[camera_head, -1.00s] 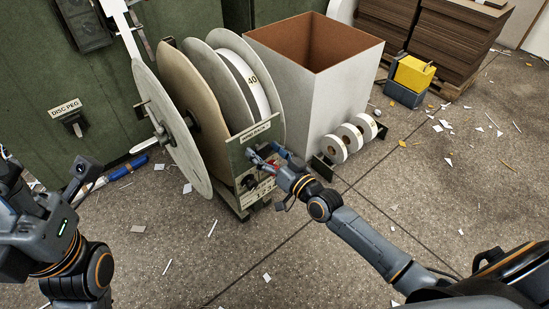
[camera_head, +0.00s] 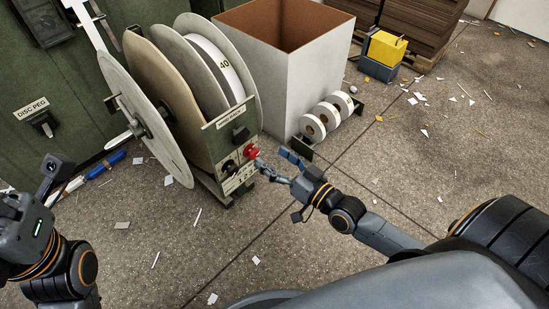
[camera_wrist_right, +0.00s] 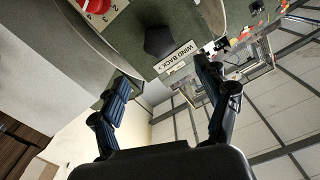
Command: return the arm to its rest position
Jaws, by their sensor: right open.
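My right gripper (camera_head: 276,165) is open and empty, just right of the reel stand's control panel (camera_head: 224,143) in the head view. In the right wrist view its two dark fingers stand wide apart (camera_wrist_right: 163,85), with nothing between the tips but the view of the panel. A red numbered dial (camera_head: 252,152) is close to the fingertips in the head view; it also shows at the top of the wrist view (camera_wrist_right: 101,8). A dark knob (camera_wrist_right: 163,41) sits by the WIND BACK label. My left gripper (camera_head: 22,215) is at the left edge, partly cut off; its jaws are unclear.
Large reel discs (camera_head: 150,125) stand left of the panel. A tall open box (camera_head: 268,75) and a rack of white rolls (camera_head: 327,117) are behind my right gripper. A yellow and grey case (camera_head: 384,52) stands farther back. The floor (camera_head: 300,235) in front is open, with paper scraps.

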